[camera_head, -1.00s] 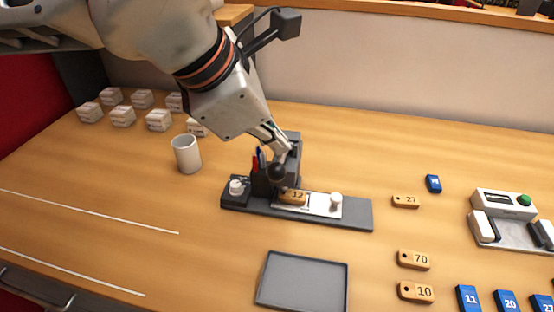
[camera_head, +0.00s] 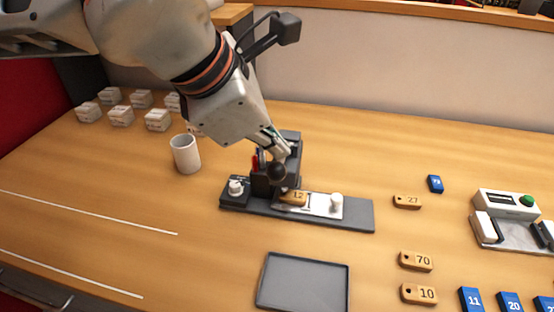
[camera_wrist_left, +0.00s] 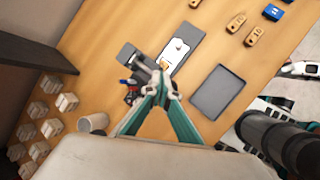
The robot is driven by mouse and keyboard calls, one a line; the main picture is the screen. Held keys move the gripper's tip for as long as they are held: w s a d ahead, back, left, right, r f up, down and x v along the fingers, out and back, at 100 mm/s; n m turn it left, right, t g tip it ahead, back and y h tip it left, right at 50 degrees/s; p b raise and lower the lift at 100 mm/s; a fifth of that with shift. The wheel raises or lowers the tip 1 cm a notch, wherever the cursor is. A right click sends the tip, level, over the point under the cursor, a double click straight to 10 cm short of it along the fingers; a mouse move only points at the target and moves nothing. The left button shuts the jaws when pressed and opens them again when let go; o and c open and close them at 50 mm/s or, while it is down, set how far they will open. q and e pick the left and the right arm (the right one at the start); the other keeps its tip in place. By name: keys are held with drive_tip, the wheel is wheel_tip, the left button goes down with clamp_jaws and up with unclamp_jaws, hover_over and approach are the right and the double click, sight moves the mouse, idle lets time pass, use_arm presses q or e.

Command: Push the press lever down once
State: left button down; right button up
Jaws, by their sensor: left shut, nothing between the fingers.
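The small press (camera_head: 288,168) stands on a long dark base (camera_head: 355,216). Its lever ends in a dark ball knob (camera_head: 277,171) at the front of the press. My left gripper (camera_head: 281,149) is shut and empty, pointing down at the top of the press, just above and behind the knob. I cannot tell whether its fingertips touch the lever. A wooden tag marked 12 (camera_head: 293,198) lies, slightly askew, on the white plate (camera_head: 322,206) beside the press. In the left wrist view the shut fingertips (camera_wrist_left: 160,87) cover part of the press.
A white mug (camera_head: 186,155) and several small white boxes (camera_head: 121,117) stand to the left. An empty grey tray (camera_head: 303,283) lies in front.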

use_arm(q)
drive_tip(key=shift+s+f+b, duration=0.25)
drive_tip(key=shift+f+b, duration=0.45)
drive_tip(key=shift+f, duration=0.5)
use_arm(e)
drive_tip(key=shift+s+f, duration=0.3)
drive_tip(key=shift+f, duration=0.25)
drive_tip(key=shift+s+f, duration=0.25)
drive_tip(key=shift+f, duration=0.3)
idle(0.8)
use_arm(q)
drive_tip(key=shift+w+r+p, duration=0.2)
drive_tip(key=shift+r+p, duration=0.15)
drive_tip(key=shift+r, duration=0.5)
drive_tip(key=shift+w+r+p, duration=0.15)
drive_tip(key=shift+r+p, duration=0.2)
drive_tip(key=shift+r, duration=0.45)
use_arm(e)
drive_tip(key=shift+w+r, duration=0.3)
drive_tip(key=shift+r, duration=0.3)
drive_tip(key=shift+w+r, duration=0.3)
drive_tip(key=shift+r, duration=0.25)
